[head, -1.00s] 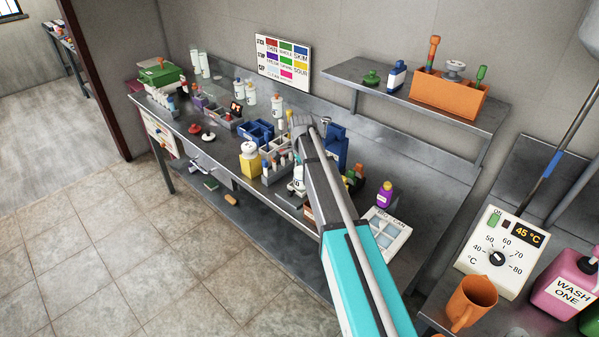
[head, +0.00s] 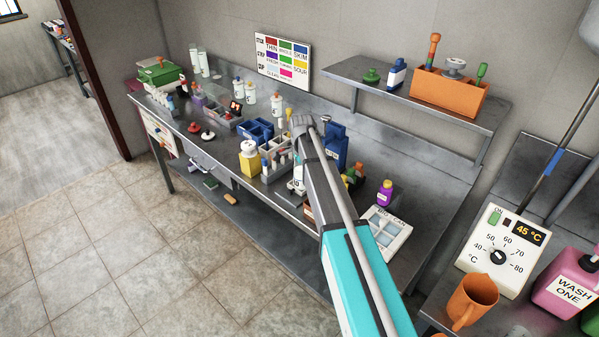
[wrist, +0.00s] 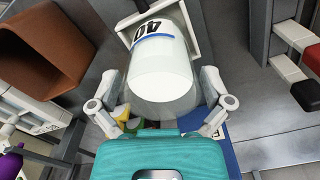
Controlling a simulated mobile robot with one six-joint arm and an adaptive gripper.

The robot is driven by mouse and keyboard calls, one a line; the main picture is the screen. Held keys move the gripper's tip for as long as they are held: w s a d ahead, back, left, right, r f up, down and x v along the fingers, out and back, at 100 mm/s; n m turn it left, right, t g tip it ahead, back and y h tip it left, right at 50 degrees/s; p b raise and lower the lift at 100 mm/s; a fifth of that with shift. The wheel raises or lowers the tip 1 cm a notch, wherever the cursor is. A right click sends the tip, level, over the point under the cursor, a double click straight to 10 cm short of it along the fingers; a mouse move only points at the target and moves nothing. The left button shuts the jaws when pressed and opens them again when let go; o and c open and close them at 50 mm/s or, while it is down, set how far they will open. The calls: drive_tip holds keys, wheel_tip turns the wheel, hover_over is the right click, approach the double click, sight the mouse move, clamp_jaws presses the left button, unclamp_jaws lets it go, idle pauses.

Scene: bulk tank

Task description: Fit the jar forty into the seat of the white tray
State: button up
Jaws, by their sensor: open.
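The jar forty (wrist: 162,72) is a white, round jar with a blue line and a "40" label, seen upside down in the wrist view. Its far end lies within the square white frame of the white tray (wrist: 127,28); I cannot tell whether it is fully seated. My gripper (wrist: 160,102) is open, with one finger on each side of the jar's near end and visible gaps beside it. In the head view my arm covers most of this spot, and only a small white part of the jar (head: 297,187) shows beside the arm.

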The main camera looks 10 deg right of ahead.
drive_tip(key=shift+r, duration=0.2)
wheel_tip(320, 180, up, 12)
drive_tip(key=p, duration=1.2)
drive_tip(key=shift+f, duration=0.1)
idle(0.8)
drive_tip(key=s+n, duration=1.5)
drive_tip(key=s, duration=1.4)
drive_tip(key=shift+a, duration=0.3)
wheel_tip(320, 180, down, 4)
drive_tip(key=b, duration=0.4)
